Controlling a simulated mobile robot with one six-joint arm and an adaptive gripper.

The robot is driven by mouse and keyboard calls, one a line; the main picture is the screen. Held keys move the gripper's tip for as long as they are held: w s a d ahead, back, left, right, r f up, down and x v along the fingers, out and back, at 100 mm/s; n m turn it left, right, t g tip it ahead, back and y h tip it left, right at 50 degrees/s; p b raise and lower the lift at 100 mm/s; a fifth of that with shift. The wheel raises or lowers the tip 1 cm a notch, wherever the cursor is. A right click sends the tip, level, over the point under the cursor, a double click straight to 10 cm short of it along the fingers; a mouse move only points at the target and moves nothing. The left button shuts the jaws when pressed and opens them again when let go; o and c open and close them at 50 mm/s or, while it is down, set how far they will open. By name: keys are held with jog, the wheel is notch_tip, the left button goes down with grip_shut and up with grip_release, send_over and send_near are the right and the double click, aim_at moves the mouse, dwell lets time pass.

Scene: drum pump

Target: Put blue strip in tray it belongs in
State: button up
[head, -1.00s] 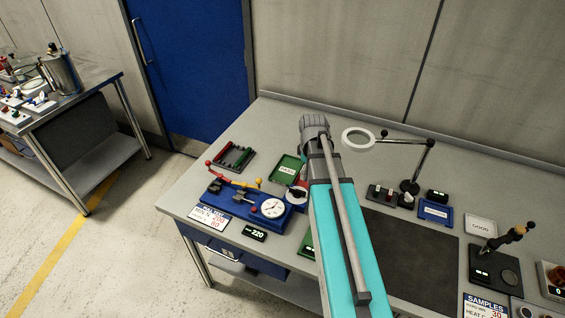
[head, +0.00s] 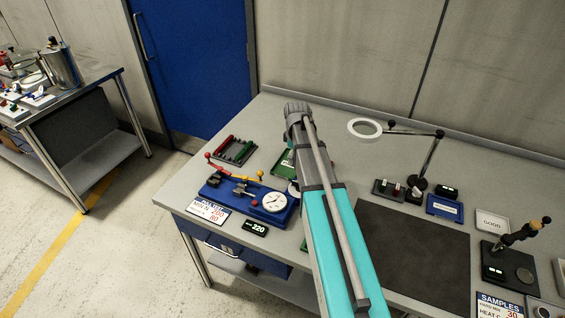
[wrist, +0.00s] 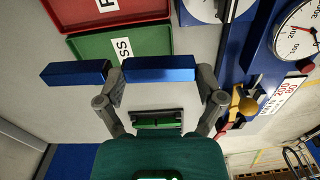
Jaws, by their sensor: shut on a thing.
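A blue strip (wrist: 160,69) shows in the wrist view, lying crosswise between the fingertips of my gripper (wrist: 163,75). My gripper is shut on it. A blue length extends left past the left finger; the finger hides the join, so I cannot tell if it is one piece. Beyond the strip lies a green tray (wrist: 150,40) with a label ending in "SS", and above it a red tray (wrist: 75,13) whose label begins with "F". The head view shows part of the green tray (head: 280,168) behind my arm. My gripper is hidden there.
A blue pull tester (head: 235,198) with a dial stands left of my arm; its display (head: 256,228) reads 220. A rack (head: 234,150) holds red and green strips. A ring lamp (head: 364,129) stands right.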

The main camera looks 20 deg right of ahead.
jog(key=b, duration=0.2)
send_over(286, 170)
notch_tip(286, 170, down, 3)
jog(key=shift+w+f+n, duration=0.15)
jog(key=shift+n, duration=0.25)
jog(key=shift+f+b, duration=1.2)
jog(key=shift+b, duration=0.15)
jog(key=shift+f+b, duration=1.65)
jog(key=shift+f, duration=0.05)
dwell(2.4)
dwell(0.3)
jog(key=o, duration=1)
jog(key=shift+r, duration=0.1)
